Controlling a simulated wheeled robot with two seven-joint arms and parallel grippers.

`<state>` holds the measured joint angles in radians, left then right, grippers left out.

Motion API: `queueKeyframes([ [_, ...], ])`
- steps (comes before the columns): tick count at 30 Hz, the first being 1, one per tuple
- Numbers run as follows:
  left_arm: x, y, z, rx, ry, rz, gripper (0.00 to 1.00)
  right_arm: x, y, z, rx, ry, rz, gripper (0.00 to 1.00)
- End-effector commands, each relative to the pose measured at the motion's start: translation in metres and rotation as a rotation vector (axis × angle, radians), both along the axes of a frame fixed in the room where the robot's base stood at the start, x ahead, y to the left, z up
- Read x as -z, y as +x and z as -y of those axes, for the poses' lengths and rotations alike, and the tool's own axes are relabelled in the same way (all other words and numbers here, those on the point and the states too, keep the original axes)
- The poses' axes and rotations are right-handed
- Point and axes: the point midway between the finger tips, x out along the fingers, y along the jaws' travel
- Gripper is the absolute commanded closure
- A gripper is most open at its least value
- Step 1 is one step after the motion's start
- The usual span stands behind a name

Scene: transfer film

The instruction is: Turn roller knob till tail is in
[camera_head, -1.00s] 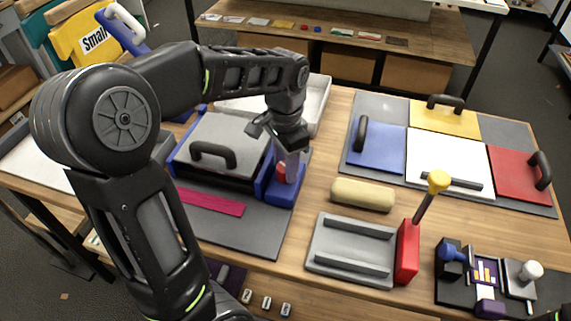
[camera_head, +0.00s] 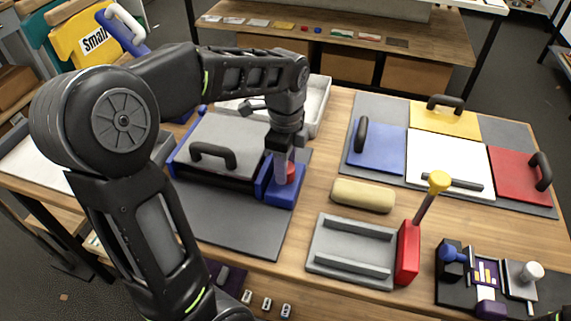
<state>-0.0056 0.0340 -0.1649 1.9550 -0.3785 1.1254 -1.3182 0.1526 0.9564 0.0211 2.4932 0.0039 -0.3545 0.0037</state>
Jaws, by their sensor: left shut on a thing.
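The roller machine is a grey box with a black handle on top and blue sides (camera_head: 285,196), on a dark grey mat. Its red roller knob (camera_head: 292,172) stands at the right end, partly hidden by my left gripper (camera_head: 283,180). My left gripper points down from above and is shut on the knob. No film or tail shows at the front of the machine; the slot area under the grey top is dark.
A tan roll (camera_head: 363,195) and a grey tray with a red block and yellow-knobbed lever (camera_head: 407,252) lie to the right. Blue, yellow, white and red panels (camera_head: 377,148) are on a grey board behind. A small black device (camera_head: 485,275) stands front right.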

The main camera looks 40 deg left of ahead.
Motion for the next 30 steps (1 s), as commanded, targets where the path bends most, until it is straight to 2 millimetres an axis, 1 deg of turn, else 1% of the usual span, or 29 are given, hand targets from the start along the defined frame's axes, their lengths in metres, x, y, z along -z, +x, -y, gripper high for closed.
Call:
queueKeyframes([
  [3, -0.0023, 0.002, -0.0004, 0.054, 0.001, 0.008, 1.0, -0.0005, -0.0001, 0.0, 0.0, 0.0, 0.0, 1.0],
  [9, -0.0023, 0.002, -0.0005, 0.104, 0.001, 0.008, 1.0, -0.0006, -0.0001, 0.0, 0.0, 0.0, 0.0, 1.0],
  [21, -0.0024, 0.002, -0.0005, 0.112, 0.001, 0.008, 1.0, -0.0005, -0.0001, 0.0, 0.0, 0.0, 0.0, 1.0],
  [22, -0.0024, 0.002, -0.0005, 0.112, 0.001, 0.008, 0.59, -0.0005, -0.0001, 0.0, 0.0, 0.0, 0.0, 1.0],
  [25, -0.0021, 0.0017, -0.0004, 0.112, 0.001, 0.007, 0.52, -0.0005, -0.0002, 0.0, 0.0, 0.0, 0.0, 1.0],
  [30, -0.0012, 0.0011, -0.0003, 0.112, 0.001, 0.004, 0.52, -0.0004, -0.0001, 0.0, 0.0, 0.0, 0.0, 1.0],
])
